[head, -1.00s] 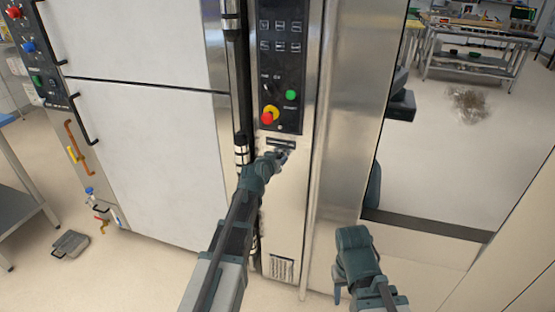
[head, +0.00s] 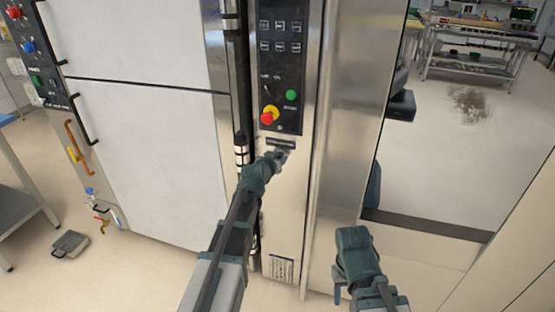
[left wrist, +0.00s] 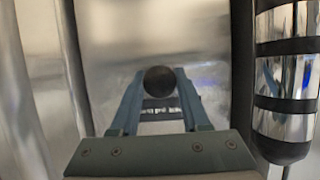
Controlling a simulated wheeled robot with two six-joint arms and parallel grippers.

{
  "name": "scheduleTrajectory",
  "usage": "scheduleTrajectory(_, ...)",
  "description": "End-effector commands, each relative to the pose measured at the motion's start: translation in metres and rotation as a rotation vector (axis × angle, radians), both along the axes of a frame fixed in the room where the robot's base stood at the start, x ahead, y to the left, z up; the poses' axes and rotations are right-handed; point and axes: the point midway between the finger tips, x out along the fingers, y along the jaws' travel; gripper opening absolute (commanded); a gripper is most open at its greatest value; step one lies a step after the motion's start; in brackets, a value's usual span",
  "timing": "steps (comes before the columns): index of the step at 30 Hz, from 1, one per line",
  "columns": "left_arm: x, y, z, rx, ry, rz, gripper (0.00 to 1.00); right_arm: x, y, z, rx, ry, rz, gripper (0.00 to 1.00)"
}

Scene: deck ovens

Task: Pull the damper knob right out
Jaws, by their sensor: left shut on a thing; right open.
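The damper knob (left wrist: 160,80) is a dark round ball between the finger ends of my left gripper in the left wrist view. My left gripper (head: 279,157) is shut on it, in front of the steel panel just below the black control panel. In the head view the fingers hide the knob, and I cannot tell how far it stands out. A dark slot plate (head: 281,143) shows just above the fingers. My right gripper (head: 340,291) is low in front of the oven, away from the knob, open and empty; its fingers are only partly visible.
The control panel (head: 281,65) has a red-and-yellow stop button (head: 269,116) and a green button (head: 291,95) above my left gripper. A dark vertical bar with chrome bands (head: 241,150) stands close to its left, also large at the right of the left wrist view.

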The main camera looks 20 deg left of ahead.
Motion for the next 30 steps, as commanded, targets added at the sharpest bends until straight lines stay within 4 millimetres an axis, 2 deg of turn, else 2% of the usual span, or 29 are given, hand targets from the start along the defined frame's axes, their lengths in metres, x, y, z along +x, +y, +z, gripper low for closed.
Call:
scheduleTrajectory(13,-0.002,0.000,0.000,0.000,0.000,0.000,0.00,0.000,0.000,0.000,0.000,0.000,0.000,0.50)
scheduleTrajectory(17,-0.018,0.000,0.000,-0.001,0.000,0.000,0.00,0.000,0.000,0.000,0.000,0.000,0.000,0.50)
scheduleTrajectory(23,-0.054,0.002,0.000,0.000,0.000,0.001,0.00,0.000,0.000,0.000,0.000,0.000,0.000,0.50)
scheduleTrajectory(30,-0.056,0.002,-0.001,0.000,0.003,-0.001,0.00,0.000,0.000,0.000,0.000,0.000,0.000,0.50)
